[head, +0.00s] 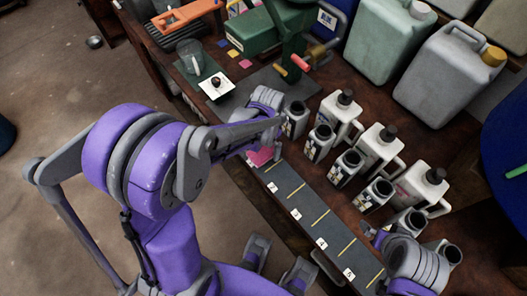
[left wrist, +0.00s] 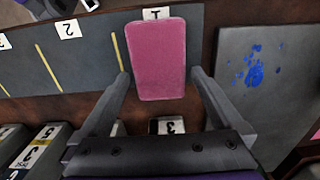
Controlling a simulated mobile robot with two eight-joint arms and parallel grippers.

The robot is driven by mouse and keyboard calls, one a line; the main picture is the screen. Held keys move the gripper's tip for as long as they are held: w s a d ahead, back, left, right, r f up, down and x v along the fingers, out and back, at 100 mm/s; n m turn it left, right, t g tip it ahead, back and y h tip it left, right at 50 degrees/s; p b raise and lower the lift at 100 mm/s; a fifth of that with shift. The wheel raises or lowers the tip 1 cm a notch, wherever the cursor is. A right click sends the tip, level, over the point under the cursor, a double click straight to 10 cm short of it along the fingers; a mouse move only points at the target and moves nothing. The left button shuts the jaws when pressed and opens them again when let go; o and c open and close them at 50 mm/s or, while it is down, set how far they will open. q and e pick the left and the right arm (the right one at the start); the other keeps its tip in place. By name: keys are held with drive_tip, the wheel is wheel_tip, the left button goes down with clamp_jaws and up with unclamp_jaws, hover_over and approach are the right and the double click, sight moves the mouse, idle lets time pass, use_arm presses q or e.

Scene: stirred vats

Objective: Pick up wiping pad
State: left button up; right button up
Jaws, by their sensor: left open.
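The wiping pad is a pink rounded block (left wrist: 160,45) lying at the slot marked 1 on the dark numbered strip. In the head view the pad (head: 260,157) is partly hidden by my left arm. My left gripper (left wrist: 159,77) is open, with one finger to each side of the pad's near end in the left wrist view. I cannot tell whether either finger touches it. My right gripper (head: 408,262) is at the lower right in the head view, near the strip's far end; its fingers are not clear.
The numbered strip (head: 317,215) runs along the bench's front edge. Several labelled jars and white jugs (head: 380,146) stand close behind it. A grey plate with blue stains (left wrist: 252,95) lies right of the pad in the left wrist view. Large canisters (head: 447,75) stand at the back.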

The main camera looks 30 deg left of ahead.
sight(267, 148)
use_arm(q)
drive_tip(key=c, duration=1.3)
wheel_tip(267, 148, up, 10)
drive_tip(key=p, duration=0.1)
drive_tip(key=o, duration=0.8)
drive_tip(key=c, duration=0.5)
